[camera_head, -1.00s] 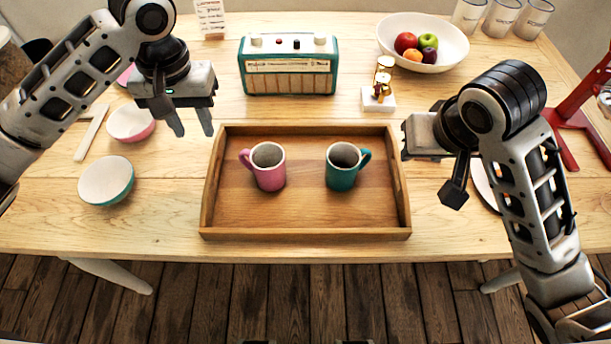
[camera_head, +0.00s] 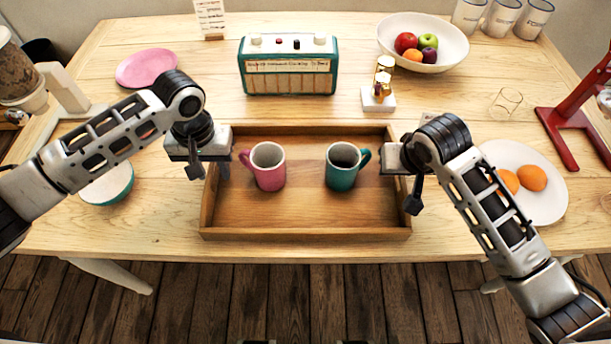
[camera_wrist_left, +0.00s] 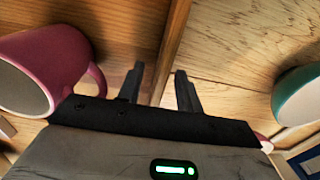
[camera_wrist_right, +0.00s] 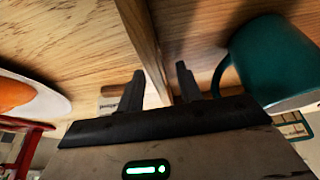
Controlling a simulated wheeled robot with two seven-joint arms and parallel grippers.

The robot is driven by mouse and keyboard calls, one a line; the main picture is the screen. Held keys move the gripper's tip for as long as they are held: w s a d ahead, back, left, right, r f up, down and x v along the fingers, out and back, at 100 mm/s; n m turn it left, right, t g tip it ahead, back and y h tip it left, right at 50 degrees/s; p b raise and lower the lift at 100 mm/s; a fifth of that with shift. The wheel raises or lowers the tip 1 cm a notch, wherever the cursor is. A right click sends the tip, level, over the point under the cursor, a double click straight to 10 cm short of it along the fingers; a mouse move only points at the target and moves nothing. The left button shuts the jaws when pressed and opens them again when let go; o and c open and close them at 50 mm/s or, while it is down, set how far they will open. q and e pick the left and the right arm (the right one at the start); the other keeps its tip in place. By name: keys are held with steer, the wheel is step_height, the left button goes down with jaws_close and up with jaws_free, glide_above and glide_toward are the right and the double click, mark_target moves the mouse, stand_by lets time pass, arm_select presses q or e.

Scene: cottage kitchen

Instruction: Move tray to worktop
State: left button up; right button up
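The wooden tray (camera_head: 305,233) lies on the wooden table, with a pink mug (camera_head: 268,172) and a teal mug (camera_head: 342,174) upright inside it. My left gripper (camera_head: 209,173) is at the tray's left wall. In the left wrist view its fingers (camera_wrist_left: 159,88) are apart, one on each side of the wall (camera_wrist_left: 174,45). My right gripper is at the tray's right wall; in the right wrist view its fingers (camera_wrist_right: 161,86) are apart with the wall (camera_wrist_right: 145,40) between them. Whether the fingers touch the wall cannot be told.
A teal radio (camera_head: 288,66), a brass-coloured item on a white base (camera_head: 378,99) and a fruit bowl (camera_head: 424,27) stand behind the tray. A plate with oranges (camera_head: 541,205) is at right. A teal bowl (camera_head: 110,188) and a pink plate (camera_head: 146,64) are at left.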

arm_select(q)
jaws_close()
arm_select(e)
jaws_close()
arm_select(q)
steer(key=shift+r, duration=0.15)
arm_select(e)
steer(key=shift+r, duration=0.15)
